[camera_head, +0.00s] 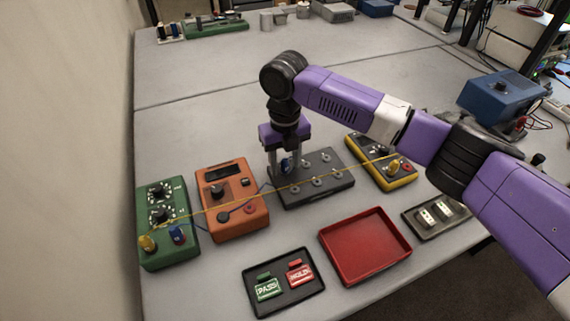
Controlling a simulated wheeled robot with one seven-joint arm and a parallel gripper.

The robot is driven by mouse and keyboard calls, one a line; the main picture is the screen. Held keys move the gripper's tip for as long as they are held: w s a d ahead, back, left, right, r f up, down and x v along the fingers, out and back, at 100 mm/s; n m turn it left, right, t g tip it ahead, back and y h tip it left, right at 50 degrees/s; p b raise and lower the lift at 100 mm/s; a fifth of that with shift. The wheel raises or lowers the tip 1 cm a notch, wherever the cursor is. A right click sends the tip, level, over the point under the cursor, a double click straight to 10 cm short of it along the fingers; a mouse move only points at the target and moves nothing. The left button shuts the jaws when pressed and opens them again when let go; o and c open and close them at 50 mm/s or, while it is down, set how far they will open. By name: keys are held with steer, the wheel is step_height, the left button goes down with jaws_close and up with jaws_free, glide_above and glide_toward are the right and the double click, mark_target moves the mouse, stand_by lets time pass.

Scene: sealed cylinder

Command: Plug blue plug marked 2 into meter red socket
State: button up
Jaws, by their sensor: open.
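The orange meter (217,197) lies left of the dark terminal box. Its red socket (249,209) is at the lower right of its face, with a black plug or socket (223,217) beside it. A blue plug (288,164) stands at the terminal box's upper left, between the fingers of my gripper (284,168). My gripper points down and is open around it; contact is not clear. Another blue plug (178,235) is at the front of the green box (168,252). No number is readable on either plug, so I cannot tell which is marked 2.
The dark terminal box (335,184) has several posts. A yellow cord runs over the orange meter from the green box to the yellow box (381,175). A red tray (366,245) and a black tray (285,309) with PASS and red tags lie in front.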

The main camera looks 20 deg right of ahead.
mark_target(285, 159)
stand_by(0.4)
jaws_close()
steer(key=shift+r, duration=0.2)
stand_by(1.2)
steer(key=shift+r+p, duration=2.25)
steer(key=shift+r, duration=0.6)
